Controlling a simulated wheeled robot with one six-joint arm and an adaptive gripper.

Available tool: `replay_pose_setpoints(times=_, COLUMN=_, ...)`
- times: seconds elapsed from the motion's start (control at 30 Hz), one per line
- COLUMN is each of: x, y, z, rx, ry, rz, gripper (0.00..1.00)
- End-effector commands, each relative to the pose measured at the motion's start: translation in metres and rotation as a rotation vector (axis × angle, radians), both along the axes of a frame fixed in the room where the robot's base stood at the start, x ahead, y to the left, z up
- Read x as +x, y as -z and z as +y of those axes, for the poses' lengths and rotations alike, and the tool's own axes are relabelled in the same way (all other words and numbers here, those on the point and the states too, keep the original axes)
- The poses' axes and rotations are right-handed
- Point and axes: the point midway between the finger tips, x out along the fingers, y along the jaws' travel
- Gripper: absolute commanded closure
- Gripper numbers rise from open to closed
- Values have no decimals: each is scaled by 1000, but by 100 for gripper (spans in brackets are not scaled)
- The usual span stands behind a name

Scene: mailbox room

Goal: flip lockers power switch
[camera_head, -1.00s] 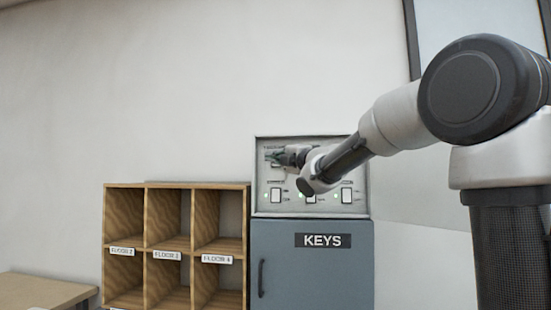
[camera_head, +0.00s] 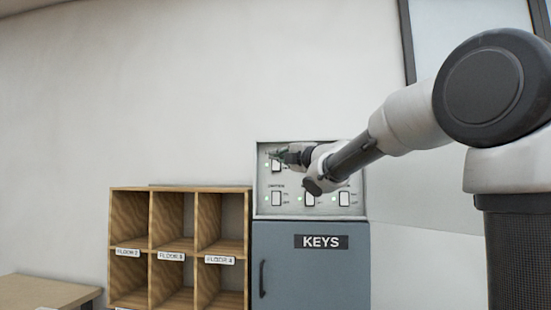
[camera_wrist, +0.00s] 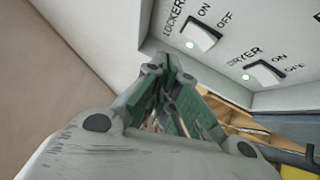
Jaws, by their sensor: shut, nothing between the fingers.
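The lockers power switch is a white rocker (camera_wrist: 204,37) below the "LOCKERS" label in the wrist view, with ON and OFF marks and a lit green light beside it. It also shows at the panel's upper left in the head view (camera_head: 276,166). My gripper (camera_wrist: 160,64) has its green-padded fingers shut and empty, with the tips below and left of the switch in the wrist picture. My arm hides the panel's upper right.
The dryer switch (camera_wrist: 264,72) is close to the lockers switch, with its own green light. More switches line the panel's lower row (camera_head: 276,199). A blue-grey KEYS cabinet (camera_head: 310,275) is below, and wooden pigeonholes (camera_head: 180,190) stand left of it.

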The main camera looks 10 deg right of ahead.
Motion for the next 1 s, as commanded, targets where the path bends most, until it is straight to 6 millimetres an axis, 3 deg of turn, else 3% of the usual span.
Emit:
replay_pose_setpoints(times=0.43, x=-61, y=-11, z=-26, rx=-1, ry=1, rz=-3, gripper=100)
replay_pose_setpoints(times=1.0, x=-69, y=-12, z=-29, rx=0, ry=0, rz=-1, gripper=100)
